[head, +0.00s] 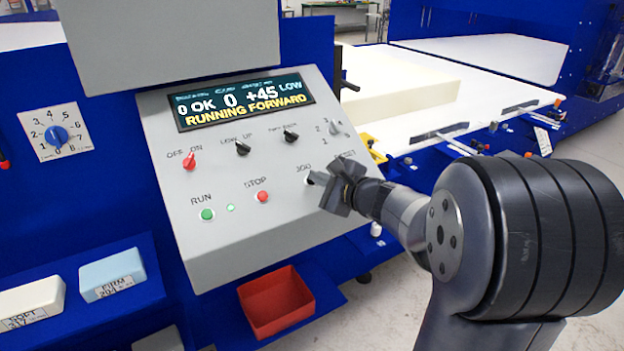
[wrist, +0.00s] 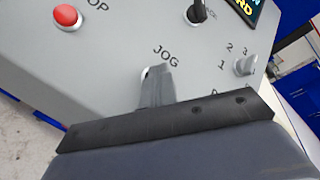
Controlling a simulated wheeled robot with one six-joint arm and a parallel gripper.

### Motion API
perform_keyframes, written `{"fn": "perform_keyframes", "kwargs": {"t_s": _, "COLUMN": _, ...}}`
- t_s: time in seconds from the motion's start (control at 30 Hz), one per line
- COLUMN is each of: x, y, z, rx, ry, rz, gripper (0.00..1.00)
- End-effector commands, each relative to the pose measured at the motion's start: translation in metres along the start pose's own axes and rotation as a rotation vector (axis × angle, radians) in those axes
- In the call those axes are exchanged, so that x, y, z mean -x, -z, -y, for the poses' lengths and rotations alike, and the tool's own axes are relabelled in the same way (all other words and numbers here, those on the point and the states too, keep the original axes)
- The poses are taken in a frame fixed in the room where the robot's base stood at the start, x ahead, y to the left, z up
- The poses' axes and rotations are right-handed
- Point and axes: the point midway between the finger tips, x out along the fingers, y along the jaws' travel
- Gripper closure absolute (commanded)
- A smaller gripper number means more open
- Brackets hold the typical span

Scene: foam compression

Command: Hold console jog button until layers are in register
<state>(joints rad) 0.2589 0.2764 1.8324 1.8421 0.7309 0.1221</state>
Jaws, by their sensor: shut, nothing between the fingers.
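The grey console (head: 240,150) stands in the middle of the head view. Its display (head: 243,101) reads "0 OK 0 +45 LOW" and "RUNNING FORWARD". My gripper (head: 314,178) is shut and empty, with its fingertips at the JOG button on the console's lower right. In the wrist view the closed fingertips (wrist: 157,76) reach the panel just below the JOG label and cover most of the button; a small pale edge shows beside them. Cream foam layers (head: 405,85) lie on the white bed (head: 480,100) behind the console.
A green RUN button (head: 207,214), a red STOP button (head: 263,196) and several knobs sit on the panel near my gripper. A red bin (head: 276,302) is below the console. Two foam sample blocks (head: 113,274) lie on a blue ledge at the lower left.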

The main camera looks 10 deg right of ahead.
Motion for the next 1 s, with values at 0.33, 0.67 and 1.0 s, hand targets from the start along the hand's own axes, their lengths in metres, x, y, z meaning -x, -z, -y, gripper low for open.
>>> {"fn": "perform_keyframes", "kwargs": {"t_s": 0.33, "x": -0.0001, "y": 0.0005, "z": -0.0007, "rx": -0.001, "ry": -0.001, "rz": -0.001, "gripper": 1.0}}
{"fn": "perform_keyframes", "kwargs": {"t_s": 0.67, "x": -0.0001, "y": 0.0005, "z": -0.0007, "rx": 0.0, "ry": -0.001, "rz": -0.001, "gripper": 1.0}}
{"fn": "perform_keyframes", "kwargs": {"t_s": 1.0, "x": 0.0078, "y": -0.0061, "z": 0.0061, "rx": 0.001, "ry": -0.001, "rz": -0.001, "gripper": 1.0}}
